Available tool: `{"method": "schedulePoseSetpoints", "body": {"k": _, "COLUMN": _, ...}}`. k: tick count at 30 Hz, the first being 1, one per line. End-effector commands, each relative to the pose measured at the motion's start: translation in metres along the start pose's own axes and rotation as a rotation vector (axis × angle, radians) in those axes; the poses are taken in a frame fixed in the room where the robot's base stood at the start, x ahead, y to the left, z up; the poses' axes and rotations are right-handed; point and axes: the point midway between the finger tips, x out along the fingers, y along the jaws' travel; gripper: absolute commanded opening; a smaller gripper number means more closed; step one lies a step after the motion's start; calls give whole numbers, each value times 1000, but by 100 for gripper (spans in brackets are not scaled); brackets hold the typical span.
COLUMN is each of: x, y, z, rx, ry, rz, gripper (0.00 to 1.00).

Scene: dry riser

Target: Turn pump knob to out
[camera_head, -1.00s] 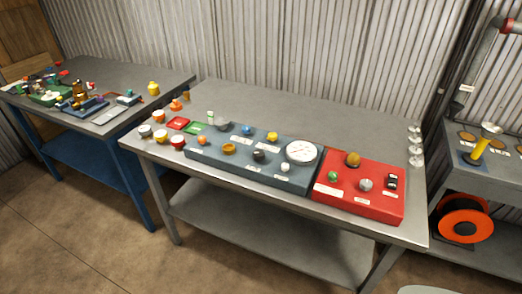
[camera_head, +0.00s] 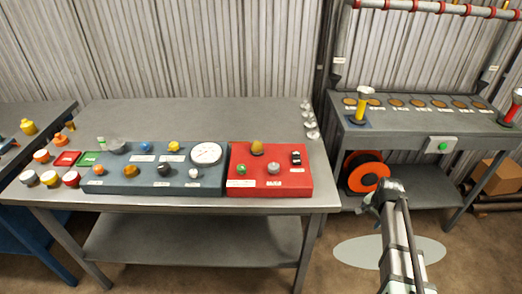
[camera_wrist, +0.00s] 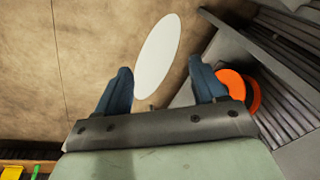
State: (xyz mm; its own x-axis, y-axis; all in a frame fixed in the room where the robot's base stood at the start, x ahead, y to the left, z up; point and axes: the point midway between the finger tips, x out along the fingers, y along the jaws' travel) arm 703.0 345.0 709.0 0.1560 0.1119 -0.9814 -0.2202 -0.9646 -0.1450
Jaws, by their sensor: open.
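A blue-grey panel (camera_head: 130,184) and a red panel (camera_head: 270,187) lie side by side on the middle table in the head view. The blue-grey one carries several coloured knobs and a white round gauge (camera_head: 206,154). The red one carries a mustard knob (camera_head: 257,148), a grey knob (camera_head: 273,168), a green knob (camera_head: 240,170) and a black switch (camera_head: 296,158). Their labels are too small to read, so I cannot tell which is the pump knob. My gripper (camera_wrist: 160,66) is open and empty, over the floor right of the middle table, away from both panels.
A right bench (camera_head: 400,128) holds a yellow-handled part (camera_head: 364,102) and a row of brown discs. An orange reel (camera_head: 367,172) sits below. Small metal pieces (camera_head: 311,124) line the middle table's right edge. A pale disc (camera_wrist: 157,58) lies on the floor.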

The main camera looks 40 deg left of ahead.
Motion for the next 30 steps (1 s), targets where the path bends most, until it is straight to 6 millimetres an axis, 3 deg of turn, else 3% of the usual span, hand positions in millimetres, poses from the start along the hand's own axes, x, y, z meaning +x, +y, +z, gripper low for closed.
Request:
{"method": "schedulePoseSetpoints", "body": {"k": 1, "x": -16, "y": -26, "z": -7, "rx": 2, "ry": 18, "rz": -23, "gripper": 70}}
{"method": "schedulePoseSetpoints", "body": {"k": 8, "x": -92, "y": -117, "z": -18, "rx": 36, "ry": 81, "rz": -120, "gripper": 70}}
{"method": "schedulePoseSetpoints", "body": {"k": 13, "x": -155, "y": -186, "z": -11, "rx": 62, "ry": 106, "rz": -198, "gripper": 70}}
{"method": "schedulePoseSetpoints", "body": {"k": 16, "x": -195, "y": -231, "z": 3, "rx": 79, "ry": 100, "rz": -244, "gripper": 70}}
{"method": "schedulePoseSetpoints", "body": {"k": 18, "x": -223, "y": -267, "z": 24, "rx": 94, "ry": 79, "rz": -273, "gripper": 70}}
{"method": "schedulePoseSetpoints", "body": {"k": 21, "x": -251, "y": -310, "z": 65, "rx": 113, "ry": 18, "rz": -286, "gripper": 70}}
{"method": "schedulePoseSetpoints", "body": {"k": 26, "x": -276, "y": -364, "z": 145, "rx": 137, "ry": -110, "rz": -258, "gripper": 70}}
{"method": "schedulePoseSetpoints", "body": {"k": 30, "x": -292, "y": -399, "z": 222, "rx": 147, "ry": -225, "rz": -199, "gripper": 70}}
